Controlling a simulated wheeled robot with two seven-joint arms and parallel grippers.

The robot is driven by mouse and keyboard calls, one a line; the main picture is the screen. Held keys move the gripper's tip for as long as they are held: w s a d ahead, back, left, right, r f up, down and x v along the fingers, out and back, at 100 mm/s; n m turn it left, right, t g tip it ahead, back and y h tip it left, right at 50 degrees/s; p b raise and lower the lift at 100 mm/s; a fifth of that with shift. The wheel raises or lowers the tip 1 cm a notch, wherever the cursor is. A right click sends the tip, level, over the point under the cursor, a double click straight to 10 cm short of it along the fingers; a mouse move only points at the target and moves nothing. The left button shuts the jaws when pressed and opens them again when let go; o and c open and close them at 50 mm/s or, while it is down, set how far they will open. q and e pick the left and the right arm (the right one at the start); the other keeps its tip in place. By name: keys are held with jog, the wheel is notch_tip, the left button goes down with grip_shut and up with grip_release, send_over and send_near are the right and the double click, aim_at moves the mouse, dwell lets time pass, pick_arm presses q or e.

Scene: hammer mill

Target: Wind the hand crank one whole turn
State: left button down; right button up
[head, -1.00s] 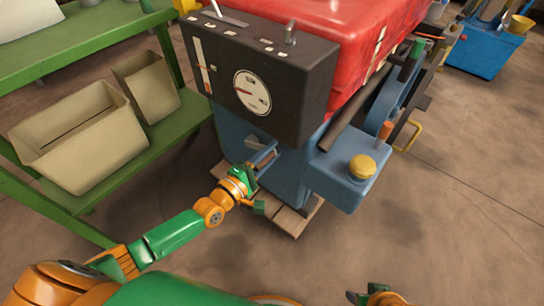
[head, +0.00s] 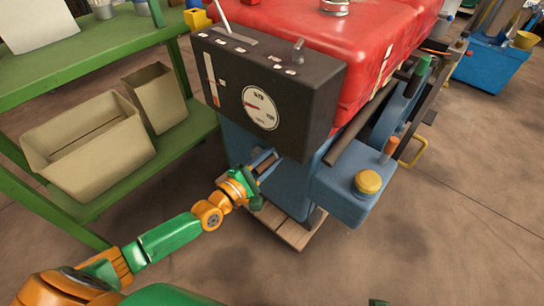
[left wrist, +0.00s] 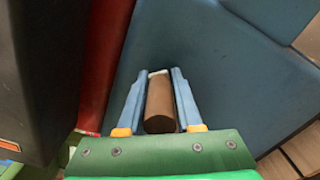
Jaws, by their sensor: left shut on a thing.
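The hand crank's brown cylindrical grip (left wrist: 160,105) lies between the two blue-grey fingers of my left gripper (left wrist: 158,88) in the left wrist view. The fingers run along both sides of it and are shut on it. In the head view my left gripper (head: 264,163) is at the front of the blue machine body (head: 290,185), just below the black gauge box (head: 265,95). The crank's arm and pivot are hidden or too small to make out. Only a dark green sliver of what seems my right gripper (head: 378,302) shows at the bottom edge.
A red hood (head: 345,50) tops the machine. A blue side box with a yellow cap (head: 368,182) sticks out right of my left gripper. A green shelf (head: 110,198) with beige bins (head: 88,160) stands at the left. The floor at the front right is clear.

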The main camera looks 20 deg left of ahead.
pick_arm(q)
jog(key=shift+w+a+r, duration=0.1)
jog(key=shift+a+r, duration=0.1)
jog(key=c, duration=0.8)
grip_release()
jog(key=shift+c, duration=0.2)
jog(key=shift+o, duration=1.1)
jog(key=shift+f, duration=0.15)
jog(key=p+v, duration=0.1)
jog(key=v, duration=0.6)
jog(key=shift+p, duration=0.3)
pick_arm(e)
jog(key=f, duration=0.3)
jog(key=shift+s+f, duration=0.3)
